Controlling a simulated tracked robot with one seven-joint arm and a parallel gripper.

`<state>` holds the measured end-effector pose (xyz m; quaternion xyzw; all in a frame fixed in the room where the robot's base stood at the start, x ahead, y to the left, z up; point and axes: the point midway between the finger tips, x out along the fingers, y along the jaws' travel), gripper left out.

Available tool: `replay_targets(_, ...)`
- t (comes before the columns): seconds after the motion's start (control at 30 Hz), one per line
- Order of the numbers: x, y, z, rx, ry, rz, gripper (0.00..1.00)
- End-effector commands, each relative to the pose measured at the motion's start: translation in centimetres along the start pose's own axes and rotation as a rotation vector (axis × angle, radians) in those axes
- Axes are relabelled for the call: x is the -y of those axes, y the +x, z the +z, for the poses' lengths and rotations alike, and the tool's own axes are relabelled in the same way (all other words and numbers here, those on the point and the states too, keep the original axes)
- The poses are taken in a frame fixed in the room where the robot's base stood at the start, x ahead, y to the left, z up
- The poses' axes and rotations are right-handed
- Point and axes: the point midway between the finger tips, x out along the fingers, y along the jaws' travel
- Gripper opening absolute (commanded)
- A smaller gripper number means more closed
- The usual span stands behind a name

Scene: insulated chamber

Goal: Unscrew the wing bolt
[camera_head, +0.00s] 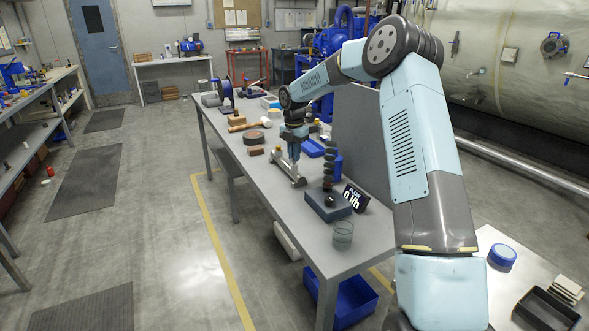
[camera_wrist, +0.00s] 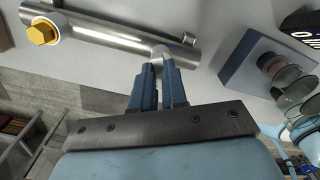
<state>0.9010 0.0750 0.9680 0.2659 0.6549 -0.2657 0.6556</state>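A bright metal pipe body (camera_head: 289,171) lies on the long grey table; it crosses the top of the wrist view (camera_wrist: 100,37). A yellow hex-headed fitting (camera_wrist: 42,33) sits at its left end there. In the head view my gripper (camera_head: 294,158) is over the pipe.
A blue-grey block (camera_head: 328,203) with a dark coiled post stands right of the pipe, beside a digital display (camera_head: 356,197). A glass jar (camera_head: 343,235) is near the table's front end. A mallet (camera_head: 250,126) and dark disc (camera_head: 253,138) lie behind. A grey panel (camera_head: 357,130) rises at right.

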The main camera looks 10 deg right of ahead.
Motion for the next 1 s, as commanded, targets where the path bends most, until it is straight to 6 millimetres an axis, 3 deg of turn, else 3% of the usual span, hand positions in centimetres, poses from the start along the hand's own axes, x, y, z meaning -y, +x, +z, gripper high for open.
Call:
replay_targets(0.13,-0.1,-0.1,0.0,0.002,0.001,0.004,0.26)
replay_targets(0.47,0.0,-0.3,0.0,0.0,0.002,0.001,0.27)
replay_targets(1.0,0.0,-4.8,0.0,-0.001,0.003,0.0,0.27)
